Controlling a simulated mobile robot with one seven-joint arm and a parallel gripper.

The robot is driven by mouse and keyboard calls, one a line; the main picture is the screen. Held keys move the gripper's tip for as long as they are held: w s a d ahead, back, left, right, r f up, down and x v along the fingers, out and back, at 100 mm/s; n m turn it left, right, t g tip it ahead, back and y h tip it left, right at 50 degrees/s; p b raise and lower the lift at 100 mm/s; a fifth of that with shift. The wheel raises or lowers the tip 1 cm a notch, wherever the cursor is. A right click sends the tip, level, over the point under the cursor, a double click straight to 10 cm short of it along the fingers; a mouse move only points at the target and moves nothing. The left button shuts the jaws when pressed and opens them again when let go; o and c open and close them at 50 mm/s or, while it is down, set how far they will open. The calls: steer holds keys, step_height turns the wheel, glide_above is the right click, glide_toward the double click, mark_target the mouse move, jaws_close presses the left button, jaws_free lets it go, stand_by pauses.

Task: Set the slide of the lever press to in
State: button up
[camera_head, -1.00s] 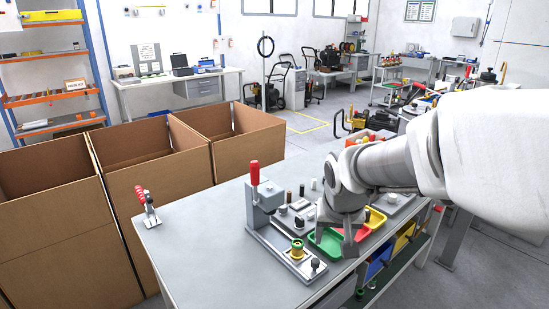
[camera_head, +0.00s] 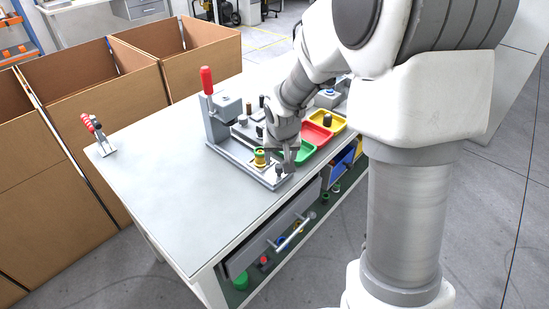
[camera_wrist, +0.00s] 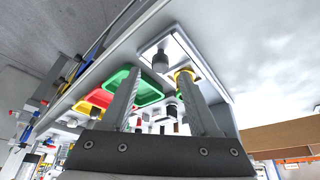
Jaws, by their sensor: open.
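The lever press (camera_head: 222,122) stands on the near part of the bench, with its red-handled lever (camera_head: 206,80) upright. Its slide is out at the front end of the base, carrying a yellow-and-green part (camera_head: 260,158). A dark knob (camera_head: 279,170) is at the slide's front end. My gripper (camera_head: 286,158) is open beside this front end. In the wrist view the dark knob (camera_wrist: 160,62) appears between the tips of my open gripper (camera_wrist: 158,76); contact cannot be told. The yellow part (camera_wrist: 186,74) is partly hidden behind the right finger.
Green (camera_head: 305,150), red (camera_head: 318,133) and yellow (camera_head: 338,124) trays lie right of the press. A red-handled toggle clamp (camera_head: 97,135) stands at the bench's left. Cardboard boxes (camera_head: 95,90) stand behind it. The bench's front left (camera_head: 165,180) is clear.

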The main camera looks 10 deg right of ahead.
mark_target(279, 166)
steer(key=x, duration=0.5)
steer(key=shift+b, duration=0.4)
jaws_close()
stand_by(1.0)
